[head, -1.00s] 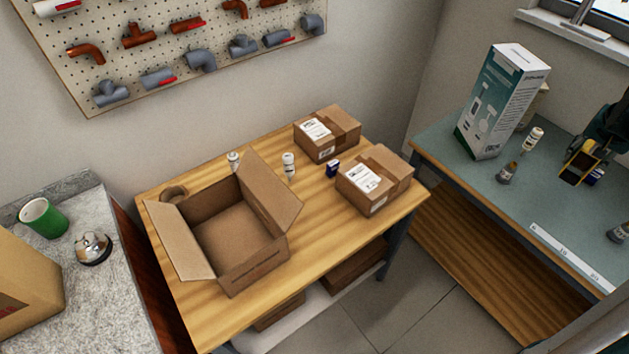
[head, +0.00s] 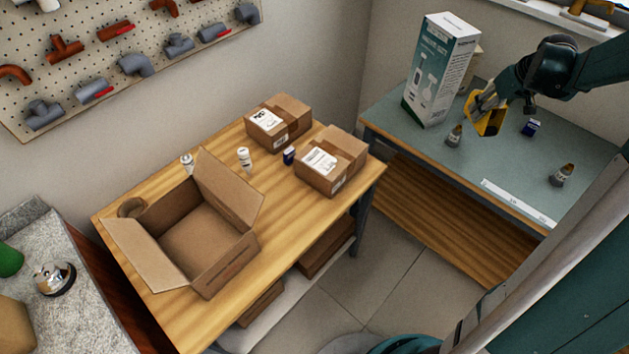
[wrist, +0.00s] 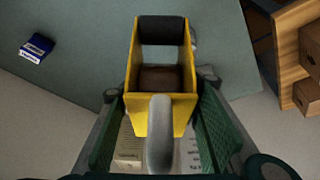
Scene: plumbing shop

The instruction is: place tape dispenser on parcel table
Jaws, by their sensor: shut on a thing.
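The yellow tape dispenser (wrist: 178,105) is between the pads of my gripper (wrist: 160,135) in the wrist view, with its grey handle toward the camera. In the head view my gripper (head: 484,102) holds the dispenser (head: 490,118) above the grey-green bench at the right. My gripper is shut on it. The wooden parcel table (head: 265,255) stands in the middle of the head view, to the left of my gripper and apart from it.
A tall carton (head: 440,75) stands on the bench (head: 390,115) near my gripper.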

